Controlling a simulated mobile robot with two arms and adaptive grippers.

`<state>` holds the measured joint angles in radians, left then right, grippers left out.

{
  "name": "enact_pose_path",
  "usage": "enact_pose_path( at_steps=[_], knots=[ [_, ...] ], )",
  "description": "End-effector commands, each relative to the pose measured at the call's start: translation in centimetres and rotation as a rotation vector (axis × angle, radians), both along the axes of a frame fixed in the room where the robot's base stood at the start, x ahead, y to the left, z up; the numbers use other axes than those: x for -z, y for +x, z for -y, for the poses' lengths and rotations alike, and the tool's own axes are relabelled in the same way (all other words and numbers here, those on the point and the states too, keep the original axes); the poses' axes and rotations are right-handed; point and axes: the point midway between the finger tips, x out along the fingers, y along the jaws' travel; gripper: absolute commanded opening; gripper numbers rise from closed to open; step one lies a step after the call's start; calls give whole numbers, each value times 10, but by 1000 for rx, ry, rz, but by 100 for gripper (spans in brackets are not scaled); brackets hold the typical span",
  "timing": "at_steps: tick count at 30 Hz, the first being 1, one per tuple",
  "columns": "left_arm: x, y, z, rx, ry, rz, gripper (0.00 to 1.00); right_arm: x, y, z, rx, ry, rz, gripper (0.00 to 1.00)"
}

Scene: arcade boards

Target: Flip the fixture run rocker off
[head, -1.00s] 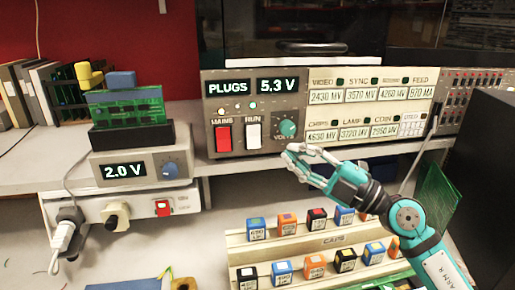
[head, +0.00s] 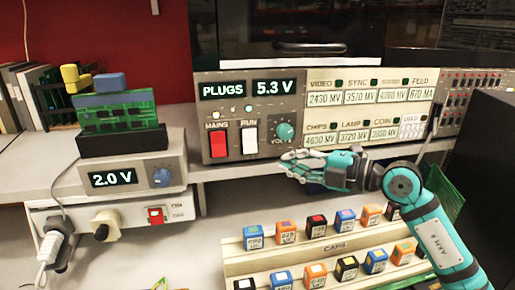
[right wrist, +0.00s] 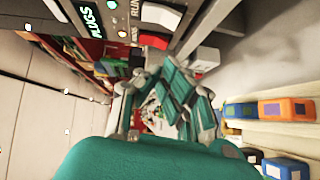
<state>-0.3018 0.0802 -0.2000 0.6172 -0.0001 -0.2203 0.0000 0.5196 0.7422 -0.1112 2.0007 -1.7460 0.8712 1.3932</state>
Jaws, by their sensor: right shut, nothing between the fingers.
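The fixture panel (head: 237,88) shows "PLUGS" and 5.3 V. Its white RUN rocker (head: 249,141) sits between the red MAINS rocker (head: 218,145) and the teal VOLTS knob (head: 284,131). In the right wrist view the white rocker (right wrist: 160,15) shows at the top, close to the red one (right wrist: 152,40). My right gripper (head: 287,160) is shut and empty, below and right of the RUN rocker, under the knob, apart from both. The right wrist view shows its fingers (right wrist: 160,95). I cannot tell which way the RUN rocker is tipped. My left gripper is out of view.
A 2.0 V box (head: 133,176) with a green board on top stands at left. A rack of small coloured caps blocks (head: 235,262) lies below my right gripper. A dark box (head: 485,160) stands at far right. The shelf edge (head: 230,172) runs under the panel.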

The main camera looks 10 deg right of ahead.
Motion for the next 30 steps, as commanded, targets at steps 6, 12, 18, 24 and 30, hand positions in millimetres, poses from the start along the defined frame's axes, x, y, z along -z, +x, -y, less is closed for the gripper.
enact_pose_path(
  at_steps=[6,12,18,24,30],
  knots=[
    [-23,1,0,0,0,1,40,0,33,-35,-4,5,-1,0],
    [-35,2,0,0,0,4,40,6,64,-57,0,3,-1,0],
    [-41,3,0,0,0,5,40,12,87,-56,-1,1,-1,0],
    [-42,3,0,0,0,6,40,15,94,-56,-1,-1,1,0],
    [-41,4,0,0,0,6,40,15,94,-56,-1,-1,1,0]
  ],
)
